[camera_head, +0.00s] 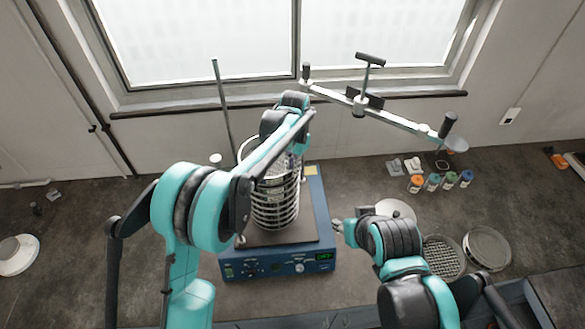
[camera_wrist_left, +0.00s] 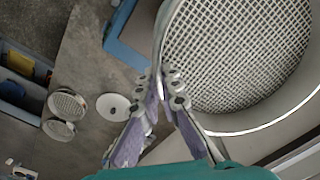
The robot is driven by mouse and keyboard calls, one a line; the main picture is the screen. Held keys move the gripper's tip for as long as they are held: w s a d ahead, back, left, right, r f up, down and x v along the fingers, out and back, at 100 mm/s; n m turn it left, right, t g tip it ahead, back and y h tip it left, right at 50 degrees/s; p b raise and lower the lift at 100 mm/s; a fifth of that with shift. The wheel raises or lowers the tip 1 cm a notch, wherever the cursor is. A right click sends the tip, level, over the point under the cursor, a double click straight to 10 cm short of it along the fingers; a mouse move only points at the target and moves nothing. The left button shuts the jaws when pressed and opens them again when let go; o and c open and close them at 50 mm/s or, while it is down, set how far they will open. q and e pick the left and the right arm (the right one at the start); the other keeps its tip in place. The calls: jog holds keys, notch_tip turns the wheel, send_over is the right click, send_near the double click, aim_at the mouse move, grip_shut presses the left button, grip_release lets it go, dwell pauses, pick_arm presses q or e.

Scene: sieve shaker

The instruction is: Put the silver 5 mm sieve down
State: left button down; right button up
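The silver sieve (camera_wrist_left: 240,50) fills the upper right of the left wrist view, its coarse square mesh facing the camera. My left gripper (camera_wrist_left: 165,88) has its fingers closed together on the sieve's near rim. In the head view my left gripper (camera_head: 295,145) is at the top of the sieve stack (camera_head: 275,205), largely hidden by its own arm. The stack stands on the blue shaker (camera_head: 275,264). I cannot tell whether the held sieve touches the stack. My right gripper (camera_head: 338,229) is beside the shaker's right edge; its finger opening is unclear.
A mesh sieve (camera_head: 443,262), another round sieve (camera_head: 487,248) and a white disc (camera_head: 397,210) lie at right. Several coloured-lidded jars (camera_head: 433,182) stand behind. A bar with a T-handle (camera_head: 400,122) and a vertical rod (camera_head: 222,105) rise near the shaker. The left worktop is mostly clear.

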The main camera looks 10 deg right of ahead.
pick_arm(q)
jog(key=shift+s+f, duration=0.15)
jog(key=shift+f, duration=0.25)
jog(key=shift+f, duration=0.15)
jog(key=c, duration=1.7)
grip_release()
